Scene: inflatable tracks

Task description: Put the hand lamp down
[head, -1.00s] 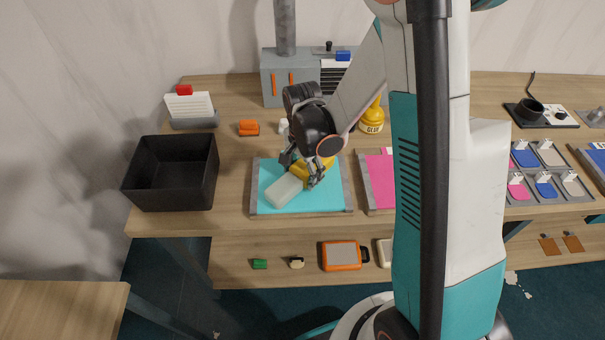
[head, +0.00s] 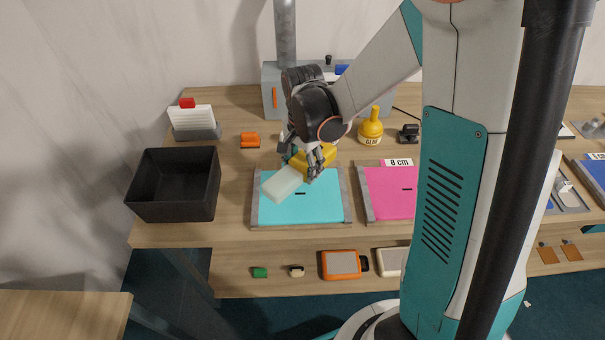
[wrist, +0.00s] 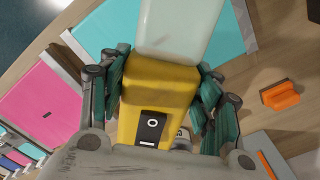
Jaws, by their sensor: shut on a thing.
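The hand lamp has a yellow body (head: 313,162) and a pale, frosted lens block (head: 283,184). My gripper (head: 312,160) is shut around the yellow body, above the turquoise panel (head: 300,208) on the bench. In the wrist view the fingers (wrist: 160,95) press on both sides of the yellow body (wrist: 156,100). A black switch with white marks (wrist: 152,128) faces the camera. The lens (wrist: 178,30) points away from my palm, over the turquoise surface. The lamp looks raised above the panel; the exact gap is hard to tell.
A black bin (head: 173,185) stands to the left. A pink panel (head: 390,193) marked 8 cm lies to the right. An orange object (head: 250,139), a yellow glue bottle (head: 371,127) and a grey box stand behind. Bare wood shows between the bin and turquoise panel.

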